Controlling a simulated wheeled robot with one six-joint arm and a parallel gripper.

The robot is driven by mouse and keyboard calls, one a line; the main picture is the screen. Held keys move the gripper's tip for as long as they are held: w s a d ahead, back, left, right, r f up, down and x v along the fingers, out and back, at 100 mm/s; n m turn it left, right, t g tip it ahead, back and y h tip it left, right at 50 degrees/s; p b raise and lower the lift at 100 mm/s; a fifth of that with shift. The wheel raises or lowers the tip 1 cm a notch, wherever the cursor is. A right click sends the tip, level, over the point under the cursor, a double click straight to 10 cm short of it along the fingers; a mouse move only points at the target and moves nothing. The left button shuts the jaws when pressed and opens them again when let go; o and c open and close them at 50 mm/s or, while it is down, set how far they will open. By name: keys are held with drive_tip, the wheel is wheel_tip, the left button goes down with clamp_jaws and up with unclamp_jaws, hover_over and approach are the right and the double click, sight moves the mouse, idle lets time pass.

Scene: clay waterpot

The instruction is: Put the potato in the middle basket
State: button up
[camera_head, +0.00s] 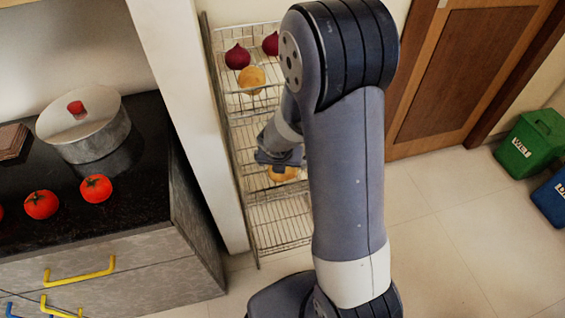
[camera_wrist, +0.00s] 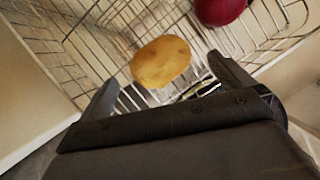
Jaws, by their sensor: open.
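A yellow-brown potato (camera_head: 251,80) lies in the top basket (camera_head: 232,100) of the wire rack, near two dark red onions. Another potato (camera_head: 283,173) lies in the middle basket (camera_head: 245,165), partly hidden by my gripper (camera_head: 272,155). In the wrist view, my gripper (camera_wrist: 166,80) is open. A potato (camera_wrist: 161,62) shows in the gap between its fingertips, apart from both. It rests on wires; I cannot tell which of the two potatoes it is. A dark red onion (camera_wrist: 219,9) lies beyond it to the right.
The bottom basket (camera_head: 280,225) looks empty. A white wall edge (camera_head: 190,110) stands left of the rack. Bins (camera_head: 528,145) stand far right; the floor between is clear.

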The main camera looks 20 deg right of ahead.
drive_tip(key=p+v, duration=0.1)
drive_tip(key=v, duration=0.3)
drive_tip(key=shift+r, duration=0.2)
drive_tip(key=b+x, duration=0.4)
drive_tip(key=x, duration=0.4)
drive_tip(key=shift+s+f, duration=0.1)
drive_tip(key=shift+f, duration=0.5)
drive_tip(key=shift+a+r+p, duration=0.1)
drive_tip(key=shift+r+p, duration=0.35)
drive_tip(key=shift+r, duration=0.35)
